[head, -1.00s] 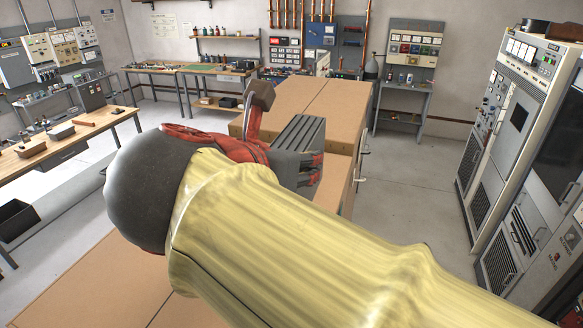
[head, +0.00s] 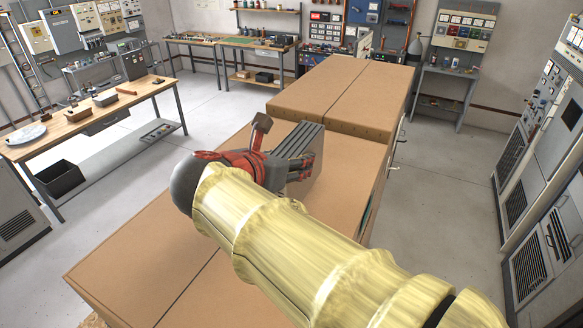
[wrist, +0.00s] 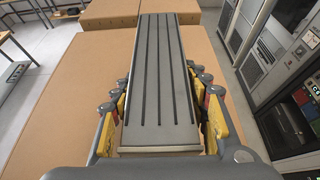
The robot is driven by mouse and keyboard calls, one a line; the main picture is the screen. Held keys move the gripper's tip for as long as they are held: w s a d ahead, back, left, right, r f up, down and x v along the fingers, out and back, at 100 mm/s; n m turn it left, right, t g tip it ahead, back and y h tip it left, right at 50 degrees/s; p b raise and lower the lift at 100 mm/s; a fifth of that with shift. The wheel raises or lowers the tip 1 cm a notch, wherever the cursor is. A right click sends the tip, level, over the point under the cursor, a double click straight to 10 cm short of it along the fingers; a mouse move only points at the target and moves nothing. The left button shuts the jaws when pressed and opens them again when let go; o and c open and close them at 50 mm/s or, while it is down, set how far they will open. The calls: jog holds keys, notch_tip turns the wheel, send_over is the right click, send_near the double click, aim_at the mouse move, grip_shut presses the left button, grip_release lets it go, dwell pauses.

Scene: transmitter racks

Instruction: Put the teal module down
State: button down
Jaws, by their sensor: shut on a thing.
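My gripper (head: 302,168) is shut on a grey, long, box-shaped module (head: 299,140) with dark lengthwise grooves. No teal shows on the faces in view. In the wrist view the module (wrist: 162,60) runs away from me between the yellow-padded fingers (wrist: 160,88), one on each side. It is over the brown bench top (head: 345,155), near a raised brown section. Its underside is hidden, so I cannot tell whether it touches the surface.
The raised brown cabinet section (head: 340,92) stands just beyond the module. A wooden workbench (head: 75,125) with small items is at the left. Grey equipment racks (head: 545,170) line the right, across open floor. The brown top left of my gripper is clear.

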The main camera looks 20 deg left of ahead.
jog(key=shift+f+p, duration=0.3)
jog(key=shift+f, duration=0.9)
jog(key=shift+f, duration=0.15)
jog(key=c, duration=1)
grip_release()
jog(key=shift+f, duration=0.2)
jog(key=shift+o, duration=0.2)
jog(key=shift+r, duration=0.25)
jog(key=b+v, duration=0.2)
jog(key=v, duration=1)
jog(key=shift+d, duration=0.1)
